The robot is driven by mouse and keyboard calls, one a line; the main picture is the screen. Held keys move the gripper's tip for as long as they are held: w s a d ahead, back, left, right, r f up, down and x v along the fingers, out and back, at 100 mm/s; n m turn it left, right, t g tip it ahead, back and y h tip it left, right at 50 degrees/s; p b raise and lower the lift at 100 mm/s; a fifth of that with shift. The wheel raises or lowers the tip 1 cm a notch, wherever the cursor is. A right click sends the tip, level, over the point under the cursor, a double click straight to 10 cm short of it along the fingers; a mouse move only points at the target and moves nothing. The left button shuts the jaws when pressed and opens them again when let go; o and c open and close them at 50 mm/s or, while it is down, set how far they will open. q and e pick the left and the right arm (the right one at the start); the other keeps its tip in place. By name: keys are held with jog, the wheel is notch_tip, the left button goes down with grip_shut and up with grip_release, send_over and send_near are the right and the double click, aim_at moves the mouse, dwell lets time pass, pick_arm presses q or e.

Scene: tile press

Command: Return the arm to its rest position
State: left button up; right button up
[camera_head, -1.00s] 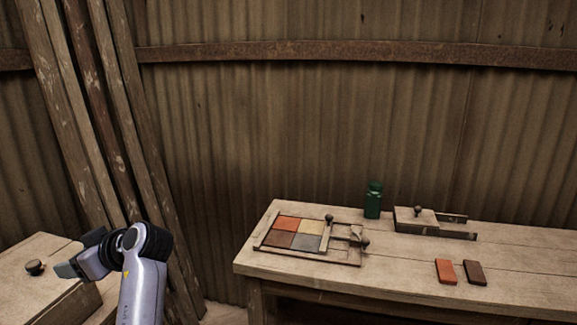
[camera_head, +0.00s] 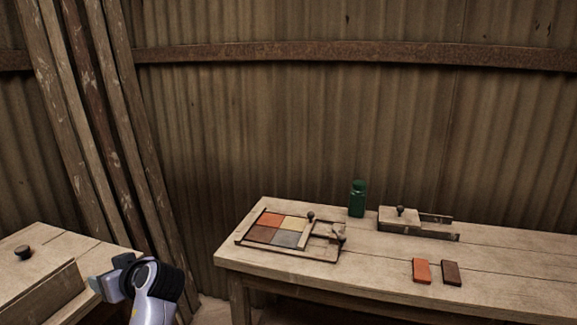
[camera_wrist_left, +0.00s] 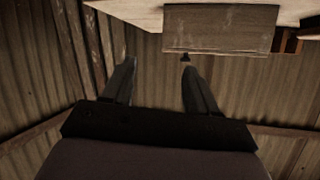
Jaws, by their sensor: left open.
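My left arm comes in at the lower left of the head view. Its left gripper (camera_head: 97,284) points left, beside the right edge of the left bench (camera_head: 70,248). In the left wrist view the two fingers of the left gripper (camera_wrist_left: 158,62) stand apart with nothing between them. Beyond them, a wooden panel (camera_wrist_left: 220,28) with a small dark knob (camera_wrist_left: 185,58) shows near the top. My right gripper is in neither view.
The right workbench (camera_head: 340,275) holds a frame with four coloured tiles (camera_head: 270,221), a green bottle (camera_head: 357,199), a wooden press box (camera_head: 400,219), an orange tile (camera_head: 421,270) and a brown tile (camera_head: 451,272). Planks (camera_head: 90,130) lean behind my arm.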

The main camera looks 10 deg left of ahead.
pick_arm(q)
jog(key=s+d+f+m+t+h, duration=0.25)
jog(key=d+f+m, duration=0.25)
jog(key=f, duration=0.3)
jog(key=s+d+f+m+t+h, duration=0.1)
jog(key=d+f+m+t+h, duration=0.3)
jog(key=f, duration=0.4)
jog(key=s+d+f+m+h, duration=0.3)
jog(key=s+d+f+h, duration=0.1)
jog(key=s+d, duration=0.3)
jog(key=s+d+f+m+h, duration=0.2)
jog(key=s+d+f+h, duration=0.2)
jog(key=s+d, duration=0.4)
jog(key=shift+s+f+m, duration=0.3)
jog(key=shift+s+m, duration=0.1)
jog(key=shift+s, duration=0.45)
jog(key=shift+d, duration=0.1)
jog(key=c, duration=0.3)
